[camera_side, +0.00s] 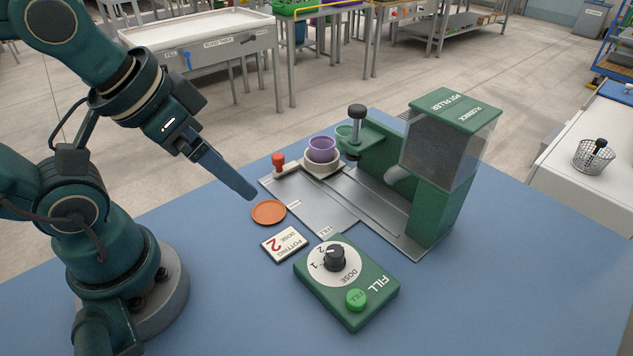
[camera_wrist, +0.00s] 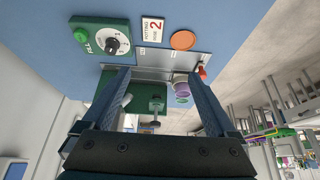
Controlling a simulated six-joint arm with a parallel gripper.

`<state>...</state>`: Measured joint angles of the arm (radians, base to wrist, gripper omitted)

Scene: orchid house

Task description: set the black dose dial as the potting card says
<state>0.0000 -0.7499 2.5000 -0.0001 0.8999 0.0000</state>
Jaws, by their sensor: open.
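The black dose dial (camera_side: 335,257) sits on a white round face with 1 and 2 visible, on the green fill box (camera_side: 368,289). I cannot tell for sure which number its pointer marks. The dial also shows in the wrist view (camera_wrist: 113,45). The potting card (camera_side: 284,243) lies flat beside the box and reads "POTTING DOSE 2"; it shows in the wrist view (camera_wrist: 152,29) too.
A green fill button (camera_side: 356,299) is on the same box. An orange saucer (camera_side: 268,212) lies near the card. Behind stand the green pot filler (camera_side: 446,200), a purple pot (camera_side: 321,149) in a pale holder and a red-knobbed handle (camera_side: 279,160). The blue table (camera_side: 220,310) is clear in front.

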